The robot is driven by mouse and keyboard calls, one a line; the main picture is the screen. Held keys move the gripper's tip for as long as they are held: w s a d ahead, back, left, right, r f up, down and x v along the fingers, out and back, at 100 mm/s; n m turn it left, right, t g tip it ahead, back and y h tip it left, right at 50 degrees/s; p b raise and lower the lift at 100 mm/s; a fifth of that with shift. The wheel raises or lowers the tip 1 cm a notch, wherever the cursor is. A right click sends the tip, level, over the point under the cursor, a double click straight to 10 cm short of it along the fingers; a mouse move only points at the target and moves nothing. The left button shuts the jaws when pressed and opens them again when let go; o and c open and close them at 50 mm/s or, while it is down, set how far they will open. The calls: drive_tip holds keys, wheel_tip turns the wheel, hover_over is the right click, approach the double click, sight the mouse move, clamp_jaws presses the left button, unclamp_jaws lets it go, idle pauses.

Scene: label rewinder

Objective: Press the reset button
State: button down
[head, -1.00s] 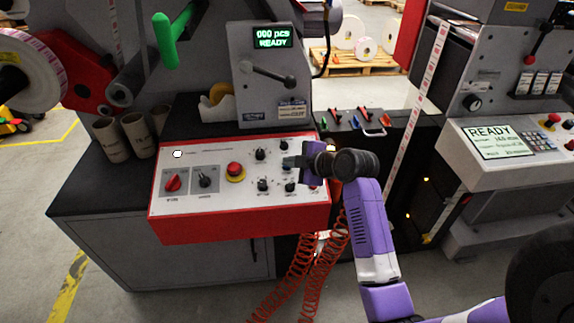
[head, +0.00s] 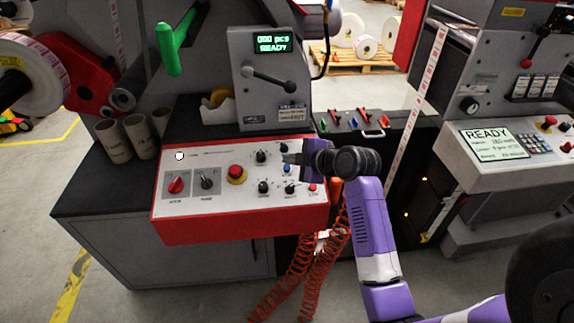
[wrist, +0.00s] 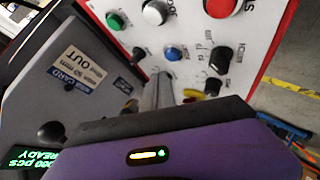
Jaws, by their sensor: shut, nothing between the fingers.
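The control panel (head: 222,205) is a white sloped face with a red border. A small blue button (head: 287,168) sits on its right part, between black knobs; it also shows in the wrist view (wrist: 173,53). Its label is too small to read, so I cannot confirm it is the reset button. My gripper (head: 287,158) is shut and empty, just above the blue button in the head view. In the wrist view the grey fingers (wrist: 158,88) point toward the panel close to the blue button, with no visible contact. The exact gap is unclear.
Green (wrist: 115,20), white (wrist: 156,12) and red buttons line the panel's right side. A red mushroom button (head: 236,172) and rotary switches are further left. The grey housing (head: 270,90) with a lever and READY display rises behind. Red coiled hoses (head: 300,275) hang below.

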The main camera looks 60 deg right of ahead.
sight(291, 179)
drive_tip(key=r, duration=0.1)
drive_tip(key=r+p, duration=0.2)
drive_tip(key=shift+s+a+r, duration=0.3)
drive_tip(key=shift+a, duration=0.05)
idle(0.7)
